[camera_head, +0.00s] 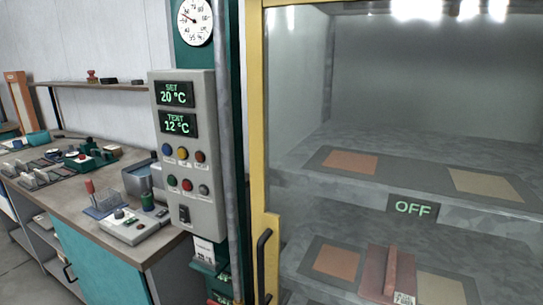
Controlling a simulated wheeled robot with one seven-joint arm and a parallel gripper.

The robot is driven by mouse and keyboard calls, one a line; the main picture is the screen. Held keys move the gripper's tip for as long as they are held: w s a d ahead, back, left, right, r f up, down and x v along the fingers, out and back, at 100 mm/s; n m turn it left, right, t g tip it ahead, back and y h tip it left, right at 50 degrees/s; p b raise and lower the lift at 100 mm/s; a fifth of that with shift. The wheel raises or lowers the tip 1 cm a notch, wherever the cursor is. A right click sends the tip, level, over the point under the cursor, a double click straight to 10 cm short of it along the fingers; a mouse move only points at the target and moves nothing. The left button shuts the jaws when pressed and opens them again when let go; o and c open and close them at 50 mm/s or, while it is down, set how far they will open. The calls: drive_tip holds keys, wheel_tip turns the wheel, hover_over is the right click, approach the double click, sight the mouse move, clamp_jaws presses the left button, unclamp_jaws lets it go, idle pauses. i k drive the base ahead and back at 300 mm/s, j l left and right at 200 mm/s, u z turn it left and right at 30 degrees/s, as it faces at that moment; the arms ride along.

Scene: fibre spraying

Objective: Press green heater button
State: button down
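A grey control panel (208,84) is mounted upright left of the glass-fronted cabinet. Its upper display (175,94) reads SET 20 °C, and its lower display (178,124) shows 12 °C. A green button (172,181) sits at the left of the panel's lower button row, beside a red button (187,185) and a grey one (203,189). Blue, yellow-orange and red buttons form the row above. A black switch (184,214) is below. A sign (412,208) in the cabinet reads OFF. My gripper is not in view.
The cabinet has a yellow frame (257,120) and a dark handle (263,265). A reddish-brown block (374,272) stands on its lower shelf. A workbench (140,160) with several small devices extends left of the panel. A round dial (194,22) hangs above.

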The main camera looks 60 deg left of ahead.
sight(171, 181)
drive_tip(key=u, duration=1.85)
